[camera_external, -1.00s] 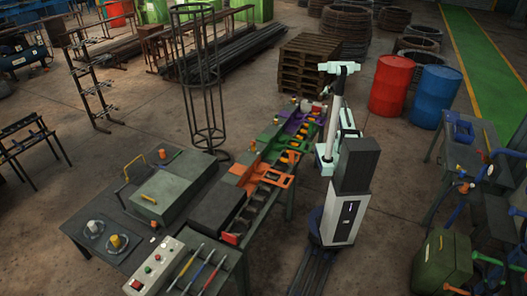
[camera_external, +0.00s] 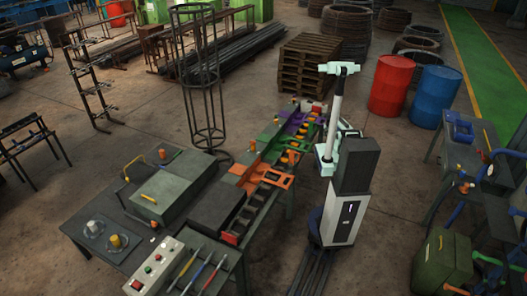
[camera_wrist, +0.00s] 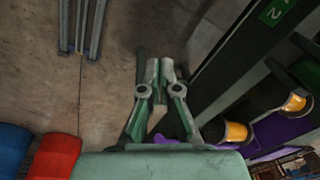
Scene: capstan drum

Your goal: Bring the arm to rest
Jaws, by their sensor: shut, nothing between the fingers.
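My gripper (camera_wrist: 160,72) is at the middle of the wrist view. Its two grey-green fingers meet at the tips with nothing between them. It hangs over bare concrete floor, beside the dark machine bench (camera_wrist: 240,60), and I see no contact with it. In the external view my arm (camera_external: 335,105) stands upright with its pale elbow at the top. The gripper's fingertips are too small or hidden to make out there.
The long bench with orange, green and purple stations (camera_external: 262,172) runs left of my arm. A red drum (camera_external: 391,82) and a blue drum (camera_external: 436,95) stand to the right. A pallet stack (camera_external: 308,65) is behind. Floor between is clear.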

